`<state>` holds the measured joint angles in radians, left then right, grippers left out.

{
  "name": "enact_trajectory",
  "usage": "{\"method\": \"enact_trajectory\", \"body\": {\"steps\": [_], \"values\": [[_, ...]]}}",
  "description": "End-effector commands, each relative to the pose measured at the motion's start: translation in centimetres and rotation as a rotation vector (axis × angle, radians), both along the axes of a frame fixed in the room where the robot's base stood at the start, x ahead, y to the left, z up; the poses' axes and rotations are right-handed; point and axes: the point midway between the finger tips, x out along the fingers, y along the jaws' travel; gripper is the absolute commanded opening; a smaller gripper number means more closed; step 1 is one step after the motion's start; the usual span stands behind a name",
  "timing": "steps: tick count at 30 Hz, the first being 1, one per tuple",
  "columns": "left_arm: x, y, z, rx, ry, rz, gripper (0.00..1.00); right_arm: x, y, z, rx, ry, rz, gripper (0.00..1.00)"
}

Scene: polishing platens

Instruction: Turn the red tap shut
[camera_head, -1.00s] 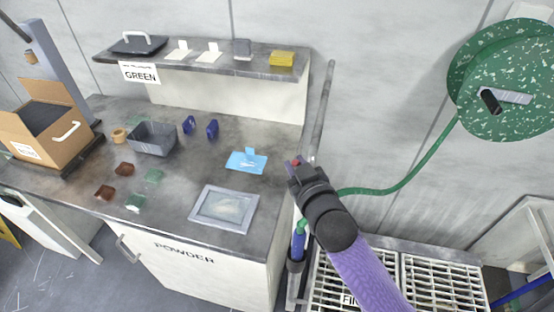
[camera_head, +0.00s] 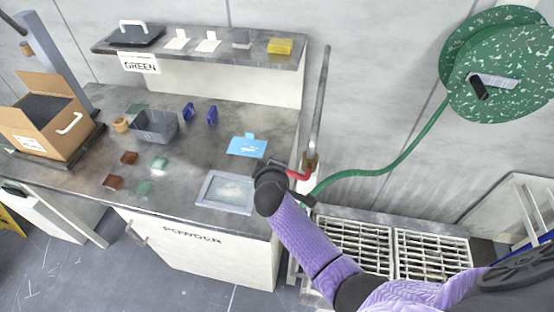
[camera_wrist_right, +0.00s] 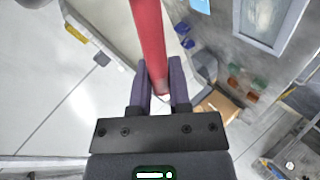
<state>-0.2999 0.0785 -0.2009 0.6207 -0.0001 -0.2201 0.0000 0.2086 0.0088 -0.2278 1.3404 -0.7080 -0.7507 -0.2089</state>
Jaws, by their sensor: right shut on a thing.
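The red tap lever (camera_head: 299,174) sticks out to the left from the brass fitting (camera_head: 312,160) on the grey standing pipe (camera_head: 321,105). My right gripper (camera_head: 272,168) is at the lever's left end, over the right edge of the bench. In the right wrist view the red lever (camera_wrist_right: 149,35) runs between the two fingers of my right gripper (camera_wrist_right: 161,78), which is shut on it. The lever's gripped end is partly hidden by the gripper in the head view. My left gripper is not in view.
A green hose (camera_head: 385,168) runs from below the tap to the wall reel (camera_head: 500,70). The bench holds a grey framed plate (camera_head: 204,202), a blue sheet (camera_head: 247,146) and a grey bin (camera_head: 152,127). Floor grates (camera_head: 430,255) lie right of the bench.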

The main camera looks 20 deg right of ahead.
Motion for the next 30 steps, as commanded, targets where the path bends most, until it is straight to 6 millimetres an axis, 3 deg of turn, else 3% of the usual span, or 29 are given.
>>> {"method": "enact_trajectory", "body": {"steps": [12, 30], "values": [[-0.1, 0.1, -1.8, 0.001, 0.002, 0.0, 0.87, 0.3, 0.5, -2.7, -0.23, 0.156, 0.001, 0.0], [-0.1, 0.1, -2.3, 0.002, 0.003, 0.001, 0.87, 0.3, 0.4, -3.5, -0.314, 0.215, -0.002, 0.0]]}}
